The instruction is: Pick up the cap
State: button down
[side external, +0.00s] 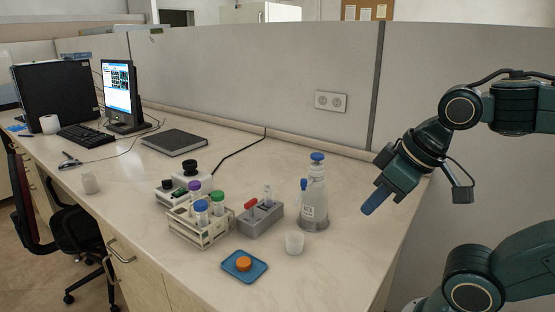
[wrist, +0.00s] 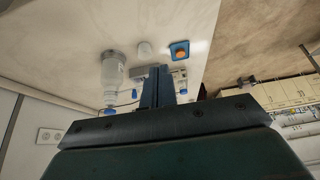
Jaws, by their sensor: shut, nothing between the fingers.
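The cap is a small round orange piece (side external: 243,264) lying on a blue square tray (side external: 229,268) near the front edge of the bench. In the wrist view the orange cap (wrist: 180,53) and the blue tray (wrist: 173,46) show beyond the fingertips. My gripper (side external: 374,203) hangs in the air at the right end of the bench, well to the right of the tray and higher than it. Its fingers are together with nothing between them, and they also show at the middle of the wrist view (wrist: 158,74).
A clear bottle with a blue top (side external: 314,200) and a small white cup (side external: 294,242) stand between my gripper and the tray. A grey block (side external: 260,220) and a rack of capped tubes (side external: 201,226) stand behind the tray. The bench's front right is clear.

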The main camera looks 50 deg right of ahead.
dwell(0.4)
jog(key=c, duration=0.9)
grip_release()
jog(key=shift+c, duration=0.2)
jog(key=shift+w+r, duration=0.1)
jog(key=w+a+m+g+y, duration=0.25)
jog(key=w+m, duration=0.45)
jog(key=w, duration=0.8)
jog(key=w+d+f+m+g+y, duration=0.2)
jog(key=w+f+m, duration=0.6)
jog(key=w, duration=0.5)
jog(key=shift+d+f+g, duration=0.85)
jog(key=shift+f+g, duration=0.25)
jog(key=shift+g, duration=0.05)
send_near(244, 264)
jog(key=shift+w+f, duration=0.1)
jog(key=shift+f, duration=0.6)
jog(key=shift+w+f, duration=0.15)
jog(key=shift+f, duration=0.55)
